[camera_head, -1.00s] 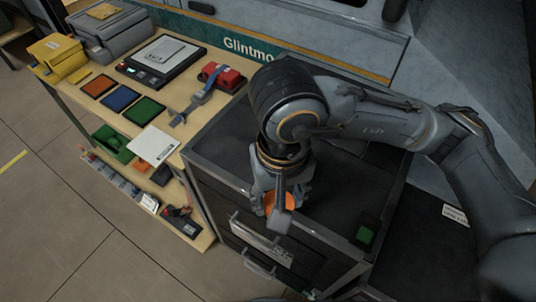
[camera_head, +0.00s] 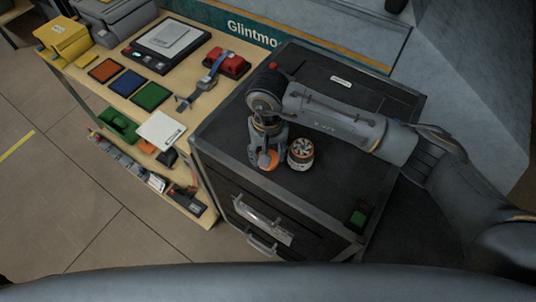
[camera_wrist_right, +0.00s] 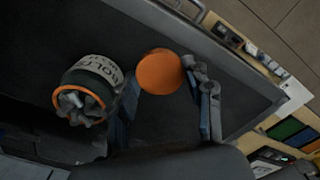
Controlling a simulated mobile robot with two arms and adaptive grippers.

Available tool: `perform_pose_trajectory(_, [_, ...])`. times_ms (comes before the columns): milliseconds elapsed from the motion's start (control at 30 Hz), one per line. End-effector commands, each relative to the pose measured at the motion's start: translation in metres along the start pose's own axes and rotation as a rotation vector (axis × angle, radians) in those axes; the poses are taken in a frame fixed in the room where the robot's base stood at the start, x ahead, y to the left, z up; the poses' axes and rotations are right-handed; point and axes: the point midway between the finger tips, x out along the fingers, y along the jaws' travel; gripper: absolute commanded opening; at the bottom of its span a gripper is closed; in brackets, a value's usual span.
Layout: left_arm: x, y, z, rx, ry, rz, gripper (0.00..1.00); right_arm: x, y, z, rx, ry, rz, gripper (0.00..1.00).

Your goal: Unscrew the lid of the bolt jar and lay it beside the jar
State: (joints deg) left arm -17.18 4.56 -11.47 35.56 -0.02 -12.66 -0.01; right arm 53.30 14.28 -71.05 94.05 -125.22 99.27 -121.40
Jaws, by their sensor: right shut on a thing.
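The bolt jar (camera_head: 301,154) stands upright and open on the black cabinet top, with bolts showing at its mouth. It also shows in the right wrist view (camera_wrist_right: 92,85), with an orange rim and a white label. My right gripper (camera_head: 266,163) is left of the jar in the head view, shut on the round orange lid (camera_head: 269,158). In the right wrist view the lid (camera_wrist_right: 160,71) sits between the two fingers, apart from the jar. I cannot tell whether the lid touches the cabinet top. My left gripper is not in view.
The cabinet top (camera_head: 325,195) is clear right of and in front of the jar. A small green item (camera_head: 357,218) is near its front right corner. The wooden bench (camera_head: 190,107) at left carries coloured trays, a scale and a red tool (camera_head: 228,64).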

Motion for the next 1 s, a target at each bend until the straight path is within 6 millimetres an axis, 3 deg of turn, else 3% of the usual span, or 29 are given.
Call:
perform_pose_trajectory(133, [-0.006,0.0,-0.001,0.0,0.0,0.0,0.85,0.017,0.0,0.001,0.0,-0.002,0.001,0.13])
perform_pose_trajectory(500, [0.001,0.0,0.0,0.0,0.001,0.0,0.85,0.022,0.0,0.001,0.0,0.0,0.0,0.13])
perform_pose_trajectory(533, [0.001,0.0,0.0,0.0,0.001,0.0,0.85,0.021,0.0,0.001,0.0,0.0,0.0,0.53])
perform_pose_trajectory(567, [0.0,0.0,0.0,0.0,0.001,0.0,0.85,0.02,0.0,0.001,0.0,0.0,0.0,0.59])
perform_pose_trajectory(1000, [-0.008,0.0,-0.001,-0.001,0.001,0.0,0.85,0.013,0.0,0.001,0.0,0.0,0.0,0.6])
